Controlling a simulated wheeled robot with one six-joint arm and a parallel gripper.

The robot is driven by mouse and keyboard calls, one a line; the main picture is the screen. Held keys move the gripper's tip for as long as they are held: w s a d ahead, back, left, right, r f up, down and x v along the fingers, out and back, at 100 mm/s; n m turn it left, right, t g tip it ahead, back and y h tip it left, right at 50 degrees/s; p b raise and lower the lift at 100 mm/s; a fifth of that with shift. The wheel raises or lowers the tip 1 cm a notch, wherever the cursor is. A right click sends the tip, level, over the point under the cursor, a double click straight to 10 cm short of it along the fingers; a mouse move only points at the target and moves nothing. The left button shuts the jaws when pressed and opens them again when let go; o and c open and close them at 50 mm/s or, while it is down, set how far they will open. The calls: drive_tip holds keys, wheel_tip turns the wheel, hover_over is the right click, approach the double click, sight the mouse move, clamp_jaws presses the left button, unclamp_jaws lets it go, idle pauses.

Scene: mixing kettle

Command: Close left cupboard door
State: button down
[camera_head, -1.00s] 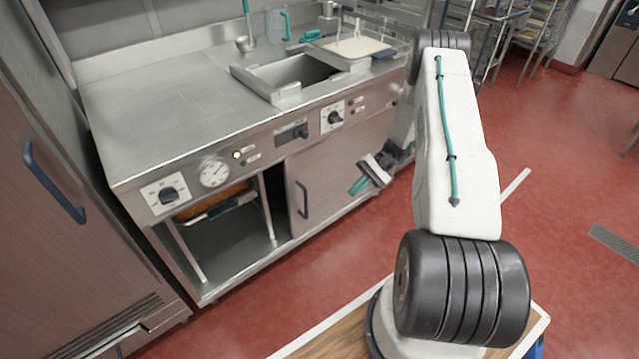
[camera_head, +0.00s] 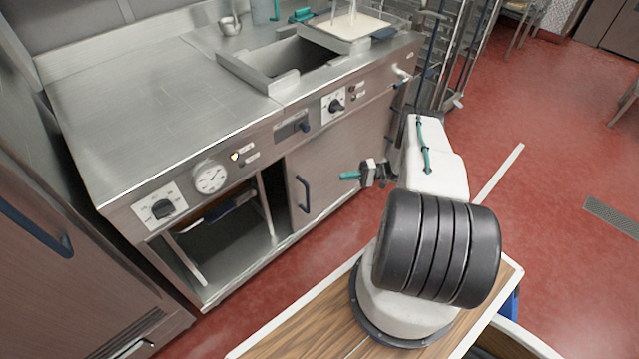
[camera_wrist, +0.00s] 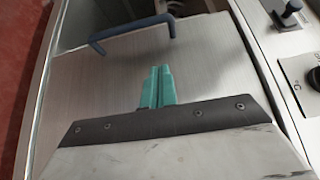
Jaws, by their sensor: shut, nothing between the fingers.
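The cupboard door (camera_head: 335,165) is a brushed-metal panel under the counter in the head view, with a dark blue bar handle (camera_head: 303,194) near its left edge. The handle also shows at the top of the wrist view (camera_wrist: 132,30). A dark gap lies left of the door, beside an open compartment (camera_head: 228,240); I cannot tell the door's exact angle. My gripper (camera_head: 347,176) points left in front of the door, to the right of the handle. Its teal fingers (camera_wrist: 157,85) are together and empty, apart from the handle. Contact with the panel cannot be told.
The counter (camera_head: 150,95) with a sink (camera_head: 290,62) stands above the door. Knobs and a gauge (camera_head: 210,177) line its front. A tall metal cabinet (camera_head: 50,260) stands at the left.

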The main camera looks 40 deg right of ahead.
drive_tip(key=s+a+x, duration=0.1)
drive_tip(key=s+x, duration=0.1)
drive_tip(key=x, duration=1)
drive_tip(key=shift+s+a, duration=0.15)
drive_tip(key=shift+s, duration=0.05)
drive_tip(key=shift+a, duration=0.25)
